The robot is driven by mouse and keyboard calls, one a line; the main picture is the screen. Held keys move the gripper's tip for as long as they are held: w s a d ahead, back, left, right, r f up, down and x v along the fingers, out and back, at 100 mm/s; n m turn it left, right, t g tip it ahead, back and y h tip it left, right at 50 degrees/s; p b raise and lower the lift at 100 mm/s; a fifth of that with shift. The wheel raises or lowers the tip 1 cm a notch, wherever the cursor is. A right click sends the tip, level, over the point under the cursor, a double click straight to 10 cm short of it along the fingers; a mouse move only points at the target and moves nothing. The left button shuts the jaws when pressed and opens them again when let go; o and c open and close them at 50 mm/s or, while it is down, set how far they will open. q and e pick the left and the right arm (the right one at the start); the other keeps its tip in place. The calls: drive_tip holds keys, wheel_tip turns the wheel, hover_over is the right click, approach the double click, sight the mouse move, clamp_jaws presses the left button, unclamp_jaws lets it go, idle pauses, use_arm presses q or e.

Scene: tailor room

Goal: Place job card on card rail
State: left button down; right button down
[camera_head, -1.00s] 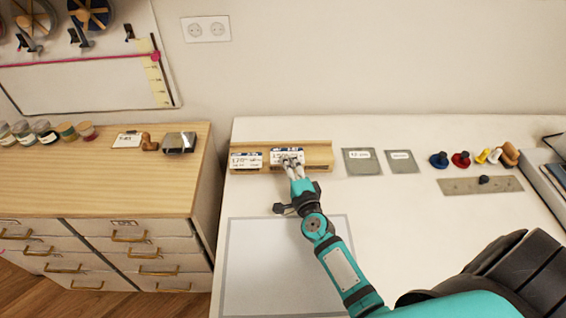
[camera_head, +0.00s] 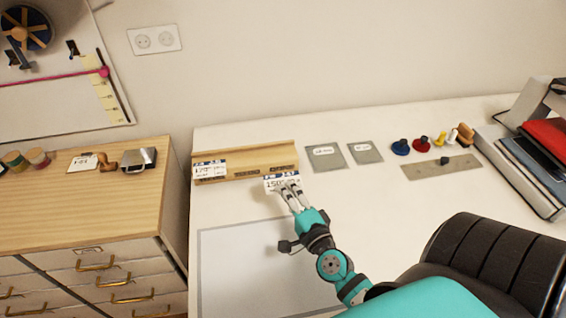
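The wooden card rail (camera_head: 245,158) lies along the back of the white table. One white job card with a blue top edge (camera_head: 209,170) stands at its left end. A second, similar job card (camera_head: 277,184) is at my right gripper (camera_head: 289,188), just in front of the rail's right part. The gripper's fingers cover the right side of this card and appear closed on it. The card overlaps the rail's front lower edge in the picture; I cannot tell whether it touches the rail. My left gripper is out of view.
Two grey labelled plates (camera_head: 325,157) (camera_head: 364,152) lie right of the rail. Coloured knobbed pieces (camera_head: 421,144) and a metal strip (camera_head: 442,167) are farther right, near a rack of folders (camera_head: 520,170). A pale mat (camera_head: 240,265) lies in front. A wooden cabinet (camera_head: 110,205) stands left.

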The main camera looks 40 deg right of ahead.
drive_tip(key=w+d, duration=0.2)
drive_tip(key=w, duration=0.1)
drive_tip(key=w+d+f, duration=0.1)
drive_tip(key=w+d, duration=0.1)
drive_tip(key=w, duration=0.1)
drive_tip(key=w+d, duration=0.3)
drive_tip(key=w, duration=0.1)
drive_tip(key=shift+w+f, duration=0.1)
drive_tip(key=shift+f, duration=0.05)
drive_tip(key=f, duration=0.1)
drive_tip(key=f+b, duration=0.1)
drive_tip(key=w+d+f, duration=0.1)
drive_tip(key=shift+b, duration=0.3)
drive_tip(key=shift+f, duration=0.35)
drive_tip(key=shift+a, duration=0.1)
drive_tip(key=shift+f, duration=0.15)
drive_tip(key=c, duration=1.5)
unclamp_jaws()
drive_tip(key=shift+r, duration=0.2)
